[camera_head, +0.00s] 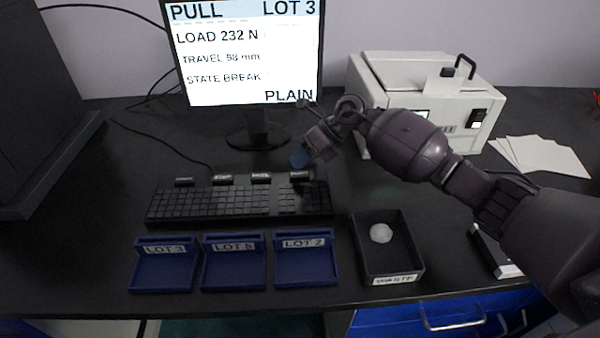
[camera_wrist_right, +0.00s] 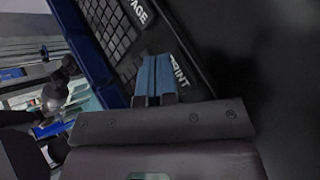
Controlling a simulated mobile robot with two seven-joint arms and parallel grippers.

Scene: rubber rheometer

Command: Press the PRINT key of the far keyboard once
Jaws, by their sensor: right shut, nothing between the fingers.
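The black keyboard (camera_head: 240,203) lies below the monitor, with several raised labelled keys along its far edge. The rightmost raised key (camera_head: 300,176) is just below my right gripper (camera_head: 301,158) in the head view; its lettering is too small to read there. In the right wrist view the PRINT label (camera_wrist_right: 181,72) shows beside the blue fingertips of my right gripper (camera_wrist_right: 155,62), which partly cover it. The fingers are together and empty. I cannot tell whether they touch the key. My left gripper is not in view.
The monitor (camera_head: 250,50) reads PULL, LOT 3, LOAD 232 N, STATE BREAK, PLAIN. Blue LOT trays (camera_head: 235,282) and a black WASTE bin (camera_head: 414,262) holding a pale round piece (camera_head: 381,233) stand in front. A white machine (camera_head: 400,75) and papers (camera_head: 545,157) are at right.

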